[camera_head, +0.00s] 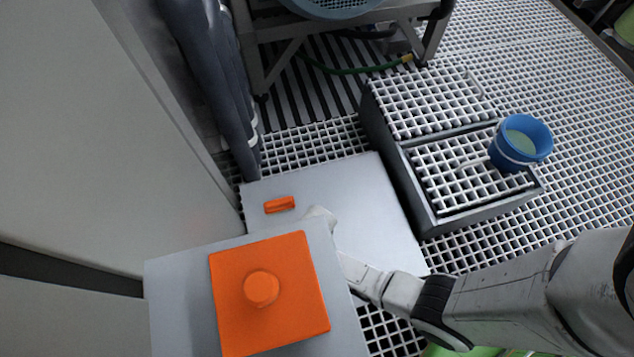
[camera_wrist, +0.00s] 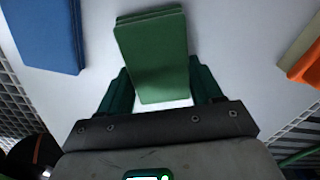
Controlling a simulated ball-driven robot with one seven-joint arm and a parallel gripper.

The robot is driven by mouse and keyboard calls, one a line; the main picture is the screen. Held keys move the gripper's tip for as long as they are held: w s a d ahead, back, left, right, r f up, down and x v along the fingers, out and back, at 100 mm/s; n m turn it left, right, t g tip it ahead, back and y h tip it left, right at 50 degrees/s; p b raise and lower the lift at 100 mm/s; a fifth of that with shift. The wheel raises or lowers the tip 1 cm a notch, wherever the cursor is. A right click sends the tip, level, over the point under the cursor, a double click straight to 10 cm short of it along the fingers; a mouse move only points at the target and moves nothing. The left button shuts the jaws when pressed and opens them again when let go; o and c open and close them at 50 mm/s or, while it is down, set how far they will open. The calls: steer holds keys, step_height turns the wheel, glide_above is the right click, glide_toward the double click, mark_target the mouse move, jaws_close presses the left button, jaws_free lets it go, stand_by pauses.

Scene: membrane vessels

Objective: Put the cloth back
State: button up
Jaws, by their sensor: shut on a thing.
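A folded green cloth (camera_wrist: 152,50) shows in the wrist view, between the two dark green fingers of my gripper (camera_wrist: 160,75). My gripper is shut on it, over a pale flat surface. I cannot tell whether the cloth touches that surface. A folded blue cloth (camera_wrist: 45,35) lies to the left, apart from my gripper. An orange folded piece (camera_wrist: 303,62) lies at the right edge. In the head view an orange piece (camera_head: 279,205) lies on the pale top (camera_head: 370,195); my gripper and the green cloth are mostly hidden behind the nearer grey block.
The nearer grey block (camera_head: 175,285) bears an orange square plate with a round knob (camera_head: 262,288). Right of the pale top stands a dark box with white gratings (camera_head: 425,105) and a blue bucket (camera_head: 521,143). A cabinet wall (camera_head: 110,130) closes the left side.

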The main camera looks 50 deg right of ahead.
steer(key=shift+f, duration=0.3)
steer(key=o, duration=1)
steer(key=s+d+r+n+p, duration=0.2)
steer(key=r+n, duration=0.4)
steer(key=r, duration=0.5)
steer(key=s+d+r+n+p, duration=0.2)
steer(key=r+n, duration=0.5)
steer(key=r, duration=0.4)
steer(key=s+d+r+n+t+p, duration=0.1)
steer(key=s+r+n, duration=0.3)
steer(key=r, duration=0.8)
steer(key=shift+s+d+n+p, duration=0.2)
steer(key=shift+d+n+p, duration=0.25)
steer(key=shift+n, duration=0.25)
steer(key=shift+s+d+n+p, duration=0.15)
steer(key=shift+d+n+p, duration=0.25)
steer(key=shift+n, duration=0.3)
